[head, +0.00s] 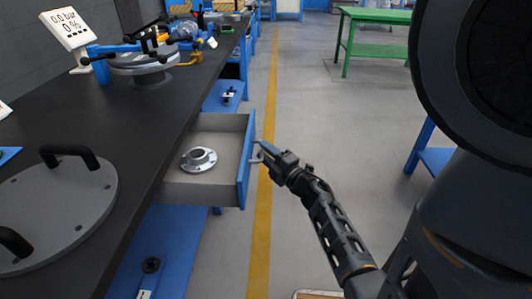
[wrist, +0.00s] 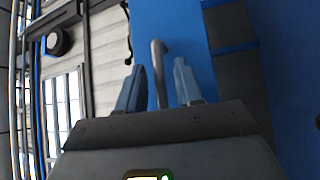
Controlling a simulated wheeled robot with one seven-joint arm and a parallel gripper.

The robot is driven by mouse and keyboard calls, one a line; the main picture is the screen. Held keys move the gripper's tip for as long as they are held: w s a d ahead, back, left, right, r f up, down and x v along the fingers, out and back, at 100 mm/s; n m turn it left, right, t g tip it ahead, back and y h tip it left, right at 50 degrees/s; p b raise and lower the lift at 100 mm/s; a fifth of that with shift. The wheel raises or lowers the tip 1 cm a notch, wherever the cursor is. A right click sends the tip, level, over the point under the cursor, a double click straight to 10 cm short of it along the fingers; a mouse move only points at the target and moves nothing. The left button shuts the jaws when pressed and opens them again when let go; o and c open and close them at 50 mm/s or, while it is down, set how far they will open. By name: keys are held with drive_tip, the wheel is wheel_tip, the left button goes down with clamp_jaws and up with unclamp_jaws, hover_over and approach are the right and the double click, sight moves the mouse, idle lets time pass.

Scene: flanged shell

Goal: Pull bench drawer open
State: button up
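The bench drawer (head: 246,165) stands pulled out from under the dark bench top, with a blue front and a grey inside. A flanged metal part (head: 199,159) lies in it. The drawer's grey bar handle (head: 256,146) is on the blue front; in the wrist view the handle (wrist: 158,75) runs between my two fingers. My gripper (head: 262,151) is at the handle, its fingers (wrist: 160,85) open on either side with a visible gap to the bar. The blue drawer front (wrist: 175,20) is just beyond the fingertips.
The bench top (head: 150,110) carries a round grey plate with black handles (head: 60,210) and a clamp setup farther back. A yellow floor line (head: 261,230) runs beside the drawer. A green table (head: 375,18) stands far right. The aisle floor between is clear.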

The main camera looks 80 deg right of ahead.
drive_tip(key=v, duration=0.7)
drive_tip(key=shift+s+a+b, duration=0.3)
idle(0.5)
drive_tip(key=w+a+r+m+t+y+p, duration=0.1)
drive_tip(key=w+a+r+y+p, duration=0.2)
drive_tip(key=a, duration=0.7)
drive_tip(key=w+a+r+m+t+y+p, duration=0.1)
drive_tip(key=a+r+m+y+p, duration=0.3)
drive_tip(key=a, duration=0.7)
drive_tip(key=s+a+r+m+g+y+p, duration=0.1)
drive_tip(key=s+a+r+y, duration=0.2)
drive_tip(key=a+r, duration=0.3)
drive_tip(key=s+a+r+m+g+y+p, duration=0.1)
drive_tip(key=s+a+r+m+y, duration=0.1)
drive_tip(key=a+r, duration=0.5)
drive_tip(key=s+a, duration=0.1)
drive_tip(key=a, duration=0.4)
drive_tip(key=shift+s+r+y, duration=0.25)
drive_tip(key=shift+s+y, duration=0.05)
drive_tip(key=shift+y, duration=0.1)
